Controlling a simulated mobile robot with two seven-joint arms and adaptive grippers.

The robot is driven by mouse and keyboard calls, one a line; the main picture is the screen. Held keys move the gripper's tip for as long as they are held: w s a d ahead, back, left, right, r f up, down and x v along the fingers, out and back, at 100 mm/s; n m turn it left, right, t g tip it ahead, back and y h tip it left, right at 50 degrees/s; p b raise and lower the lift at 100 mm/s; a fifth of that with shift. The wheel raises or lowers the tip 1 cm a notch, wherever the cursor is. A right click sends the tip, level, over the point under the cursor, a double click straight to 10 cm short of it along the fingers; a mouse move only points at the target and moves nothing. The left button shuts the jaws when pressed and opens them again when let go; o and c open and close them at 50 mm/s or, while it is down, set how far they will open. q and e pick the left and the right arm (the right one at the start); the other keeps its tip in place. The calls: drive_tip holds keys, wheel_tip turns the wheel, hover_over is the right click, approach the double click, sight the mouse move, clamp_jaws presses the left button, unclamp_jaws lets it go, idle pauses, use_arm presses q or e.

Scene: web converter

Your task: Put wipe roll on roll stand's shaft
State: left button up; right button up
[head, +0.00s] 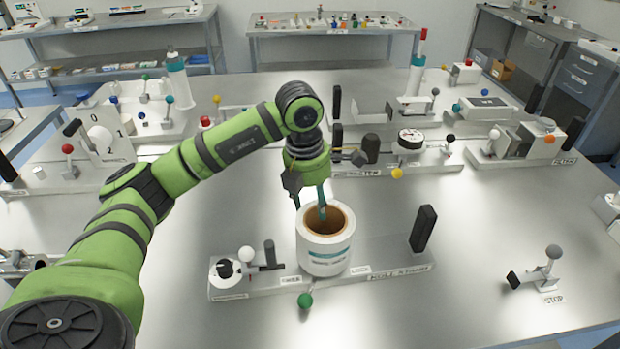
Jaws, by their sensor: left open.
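The wipe roll (325,257) is white with a teal-marked label and an open brown cardboard core. It stands upright at the middle of the long grey roll stand base (395,287), where its lower end meets the base. The shaft is not visible; the roll or my gripper may hide it. My left gripper (309,205) points down at the roll's top, open. One teal finger shows over the core opening and the other by the roll's upper left rim. I cannot tell whether either finger touches the roll. My right gripper is not in view.
The base carries a black upright handle (423,229) at right and a white ball knob (246,254) and dial (225,268) at left. A green ball knob (305,300) sits in front. Other fixtures stand behind. The table is clear at front right, up to the STOP lever (545,270).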

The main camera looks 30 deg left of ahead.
use_arm(q)
wheel_tip(320, 180, up, 11)
drive_tip(key=s, duration=0.1)
drive_tip(key=shift+a+b, duration=0.35)
drive_tip(key=shift+b, duration=0.1)
